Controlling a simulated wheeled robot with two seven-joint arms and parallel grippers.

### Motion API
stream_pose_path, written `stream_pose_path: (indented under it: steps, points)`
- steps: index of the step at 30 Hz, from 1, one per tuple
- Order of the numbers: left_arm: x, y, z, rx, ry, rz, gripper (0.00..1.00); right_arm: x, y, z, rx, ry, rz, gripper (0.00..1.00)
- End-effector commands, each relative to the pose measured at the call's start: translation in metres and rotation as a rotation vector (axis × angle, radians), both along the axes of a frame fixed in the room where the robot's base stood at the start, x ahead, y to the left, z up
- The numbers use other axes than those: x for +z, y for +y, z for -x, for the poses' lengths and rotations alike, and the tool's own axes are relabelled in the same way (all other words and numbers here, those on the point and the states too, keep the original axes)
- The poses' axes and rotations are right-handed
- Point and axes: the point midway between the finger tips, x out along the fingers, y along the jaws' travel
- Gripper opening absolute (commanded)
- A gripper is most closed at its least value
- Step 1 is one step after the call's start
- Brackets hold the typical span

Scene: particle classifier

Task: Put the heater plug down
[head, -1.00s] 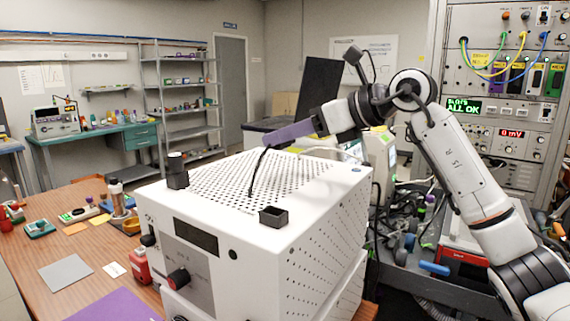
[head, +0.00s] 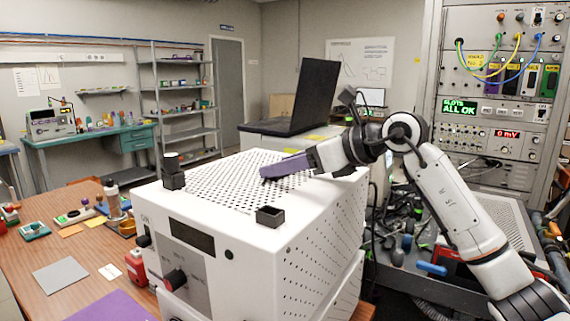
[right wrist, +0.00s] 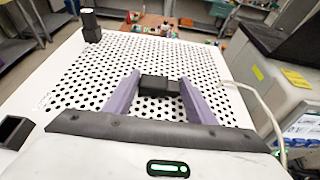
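The heater plug (right wrist: 160,86) is a small black block between the purple fingers of my right gripper (head: 266,177) in the right wrist view. The fingers (right wrist: 160,84) lie along both its sides with no clear gap, so the gripper looks shut on it. The fingertips are low over the perforated white top (head: 215,178) of the large instrument box. I cannot tell whether the plug touches that surface. In the head view the fingers mostly hide the plug. My left gripper is out of view.
A black open-topped socket (head: 270,216) sits at the top's front edge. A black stacked piece (head: 172,172) stands at its left corner. A pale cable (right wrist: 262,105) curves along the right side in the wrist view. The perforated area around the fingers is largely clear.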

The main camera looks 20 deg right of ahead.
Motion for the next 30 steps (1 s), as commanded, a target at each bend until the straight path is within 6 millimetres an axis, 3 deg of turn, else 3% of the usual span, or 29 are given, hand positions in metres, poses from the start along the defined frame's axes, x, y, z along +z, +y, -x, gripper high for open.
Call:
stream_pose_path:
  steps: [3, 15, 30]
  points:
    - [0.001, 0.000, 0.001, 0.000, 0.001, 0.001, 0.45, 0.001, 0.000, 0.000, 0.000, 0.000, 0.000, 0.67]
    - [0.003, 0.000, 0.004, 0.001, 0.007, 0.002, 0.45, 0.010, -0.002, 0.002, -0.001, -0.002, -0.001, 0.67]
    - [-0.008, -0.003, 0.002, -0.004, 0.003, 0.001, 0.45, 0.046, -0.058, 0.074, -0.002, -0.003, 0.001, 0.67]
